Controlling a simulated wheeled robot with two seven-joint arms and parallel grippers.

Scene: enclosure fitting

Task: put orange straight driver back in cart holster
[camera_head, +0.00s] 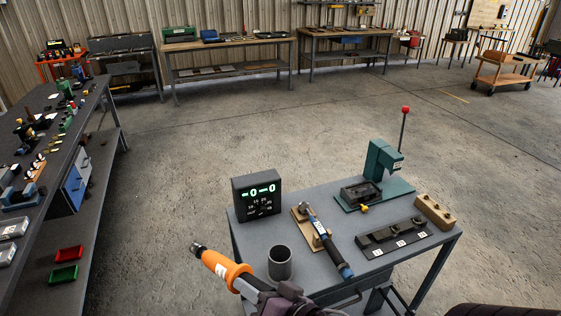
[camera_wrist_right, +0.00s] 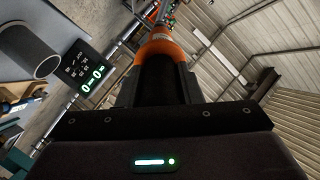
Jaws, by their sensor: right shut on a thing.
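The orange straight driver (camera_head: 225,268) has a dark tip pointing up and left in the head view. My right gripper (camera_head: 252,287) is shut on it and holds it tilted, left of the cart's front left corner. In the right wrist view the driver's orange body (camera_wrist_right: 160,50) stands out beyond the fingers (camera_wrist_right: 160,88). An open grey cylinder, which looks like the holster (camera_head: 280,265), stands upright on the cart (camera_head: 305,262). The driver is apart from it, to its left. The cylinder also shows in the wrist view (camera_wrist_right: 28,50). My left gripper is not in view.
A display box (camera_head: 257,196) stands behind the cylinder. A blue-handled tool (camera_head: 325,240) lies on a wooden stand to its right. A green press (camera_head: 382,165), a dark block rack (camera_head: 392,238) and a wooden block (camera_head: 434,211) fill the cart's right side. A long bench (camera_head: 90,115) stands at left.

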